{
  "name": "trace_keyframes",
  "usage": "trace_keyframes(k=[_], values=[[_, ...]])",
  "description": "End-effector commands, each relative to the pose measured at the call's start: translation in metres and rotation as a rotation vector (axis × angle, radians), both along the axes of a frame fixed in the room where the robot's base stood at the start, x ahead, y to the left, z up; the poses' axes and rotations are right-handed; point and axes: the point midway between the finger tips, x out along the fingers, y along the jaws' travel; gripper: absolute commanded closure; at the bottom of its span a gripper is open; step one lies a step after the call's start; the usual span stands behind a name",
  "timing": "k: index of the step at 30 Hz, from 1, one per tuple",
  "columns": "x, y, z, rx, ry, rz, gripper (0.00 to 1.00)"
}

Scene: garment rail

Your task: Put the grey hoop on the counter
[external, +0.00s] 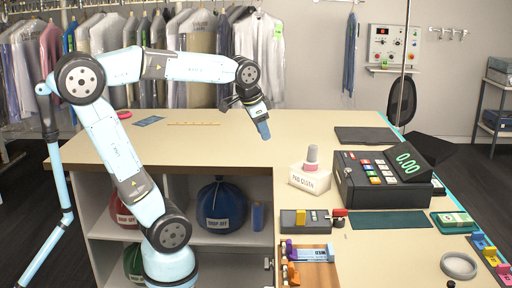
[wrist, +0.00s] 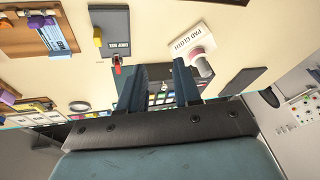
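The grey hoop (external: 459,265) lies flat at the front right of the beige counter (external: 245,151), near coloured tags. A pale ring that looks like it shows in the wrist view (wrist: 79,106) at the lower left. My gripper (external: 264,131) hangs above the back middle of the counter, far to the left of and behind the hoop. In the wrist view my gripper's two dark fingers (wrist: 158,88) stand apart, with nothing held between them. The cash register (wrist: 162,96) shows beyond the gap.
A cash register (external: 383,180), a pad cloth box (external: 309,180) and a grey box with a yellow block (external: 305,220) stand on the counter. A wooden tray (external: 318,273) is at the front. The counter's back left is mostly clear. Garments (external: 200,50) hang behind.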

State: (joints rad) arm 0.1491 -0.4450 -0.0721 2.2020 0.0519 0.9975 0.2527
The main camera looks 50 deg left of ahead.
Motion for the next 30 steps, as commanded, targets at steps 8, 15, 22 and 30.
trace_keyframes(k=[8,15,22,30], values=[[-0.072,0.054,-0.037,-0.127,-0.063,0.300,0.67],[-0.103,0.070,-0.059,-0.196,-0.092,0.434,0.67],[-0.106,0.072,-0.062,-0.203,-0.094,0.450,0.67],[-0.106,0.072,-0.062,-0.203,-0.094,0.449,0.67]])
